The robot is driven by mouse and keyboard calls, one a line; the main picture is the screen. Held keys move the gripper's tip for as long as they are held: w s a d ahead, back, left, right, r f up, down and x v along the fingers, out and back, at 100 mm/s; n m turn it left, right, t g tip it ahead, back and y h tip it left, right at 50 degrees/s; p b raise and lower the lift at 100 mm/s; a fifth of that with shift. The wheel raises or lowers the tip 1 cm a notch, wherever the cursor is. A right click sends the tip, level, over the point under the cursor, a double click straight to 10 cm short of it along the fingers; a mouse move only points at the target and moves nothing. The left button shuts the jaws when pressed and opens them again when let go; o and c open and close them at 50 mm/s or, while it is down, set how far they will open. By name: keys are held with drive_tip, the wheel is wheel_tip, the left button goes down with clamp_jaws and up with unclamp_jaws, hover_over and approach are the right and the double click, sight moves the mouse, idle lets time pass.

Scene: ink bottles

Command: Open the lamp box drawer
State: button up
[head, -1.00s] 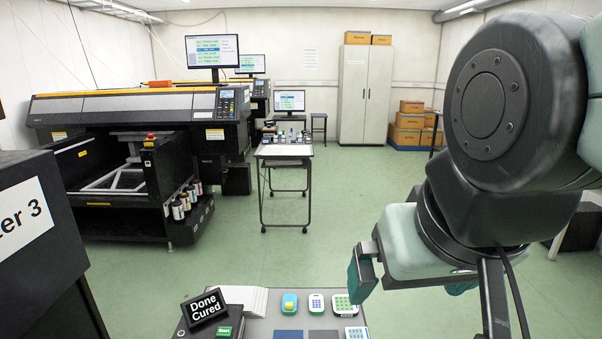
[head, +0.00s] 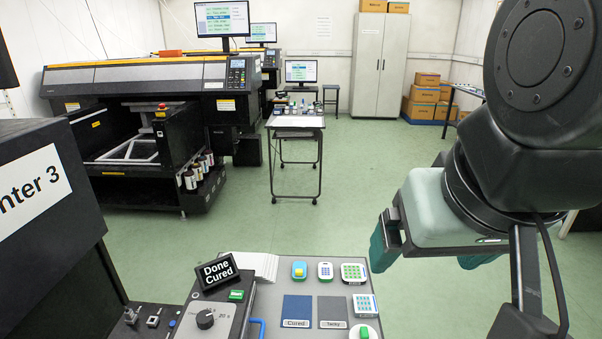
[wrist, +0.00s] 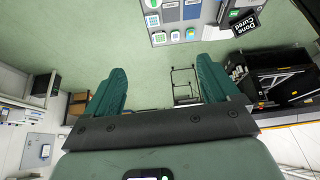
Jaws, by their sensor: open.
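The lamp box (head: 222,312) is a grey box with a black dial, at the bottom of the head view on the near table. A black sign (head: 216,270) reading "Done Cured" and a green button (head: 236,295) are on it. A blue handle (head: 258,328) shows at its right side, cut off by the frame's lower edge. No opened drawer shows. My gripper (head: 425,258) is open and empty, in the air right of and above the table. In the wrist view its two green fingers (wrist: 160,85) are spread wide, with floor behind them.
The near table (head: 278,274) holds a blue "Cured" mat (head: 296,311), a grey "Tacky" mat (head: 332,312), and several small devices such as a green-and-white keypad (head: 353,273). A dark "Printer 3" cabinet (head: 40,220) stands at the left. Open green floor lies beyond the table.

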drive_tip(key=shift+g+y, duration=0.4)
drive_tip(key=shift+g, duration=0.3)
drive_tip(key=w+a+f, duration=0.1)
drive_tip(key=w, duration=0.1)
drive_tip(key=w+a+f, duration=0.1)
drive_tip(key=w, duration=0.2)
drive_tip(key=w+a+f, duration=0.1)
drive_tip(key=w+a, duration=0.1)
drive_tip(key=w, duration=0.1)
drive_tip(key=c, duration=0.9)
drive_tip(key=g+y, duration=0.1)
drive_tip(key=g, duration=0.3)
hover_over(262, 331)
drive_tip(key=d, duration=0.2)
wheel_tip(262, 331, down, 28)
drive_tip(key=f, duration=0.3)
drive_tip(key=a+f, duration=0.1)
drive_tip(key=f, duration=0.6)
drive_tip(key=shift+a, duration=0.35)
drive_tip(key=shift+c, duration=0.2)
clamp_jaws()
